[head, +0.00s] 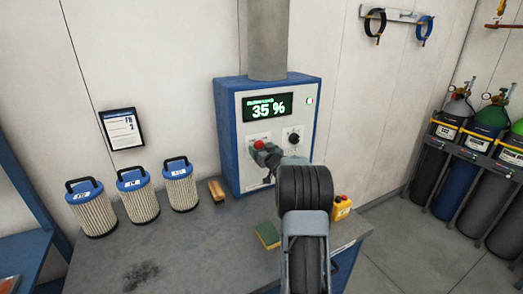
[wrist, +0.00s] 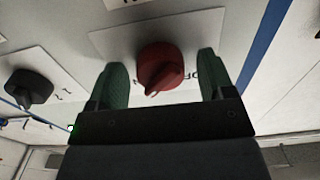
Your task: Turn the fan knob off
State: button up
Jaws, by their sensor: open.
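A red knob (head: 259,144) sits on the front of a blue-and-white control box (head: 230,125), under a green display (head: 267,107) reading 35 %. In the wrist view the red knob (wrist: 160,68) is on a white plate with partly hidden lettering that looks like "OF". My gripper (wrist: 164,82) is open, with one green fingertip on each side of the red knob and gaps visible between. In the head view my gripper (head: 265,153) is at the box front, partly covering the plate. A black knob (head: 293,137) is beside it, also in the wrist view (wrist: 28,88).
Several pleated filters (head: 137,198) stand on the bench (head: 190,255) to the left. A small wooden block (head: 216,190), a green-yellow sponge (head: 267,235) and a yellow box with a red button (head: 342,207) are near my arm. Gas cylinders (head: 487,118) stand at right.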

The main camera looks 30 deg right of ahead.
jog(key=c, duration=0.9)
jog(key=shift+f+n+b, duration=0.1)
jog(key=shift+n+b, duration=0.2)
jog(key=shift+b, duration=0.15)
jog(key=shift+f+n+b, duration=0.1)
jog(key=shift+n+b, duration=0.5)
jog(key=shift+b, duration=0.25)
jog(key=shift+n+b, duration=0.8)
jog(key=shift+b, duration=0.2)
jog(key=n+b, duration=0.4)
jog(key=n, duration=0.1)
jog(key=shift+d+n+b, duration=0.1)
jog(key=shift+n+b, duration=0.2)
jog(key=n+b, duration=0.3)
jog(key=n, duration=0.2)
jog(key=shift+r+n+b, duration=0.15)
jog(key=shift+n+b, duration=0.45)
jog(key=shift+n, duration=0.35)
jog(key=shift+r+n+b, duration=0.15)
jog(key=shift+n+b, duration=0.4)
jog(key=shift+n, duration=0.4)
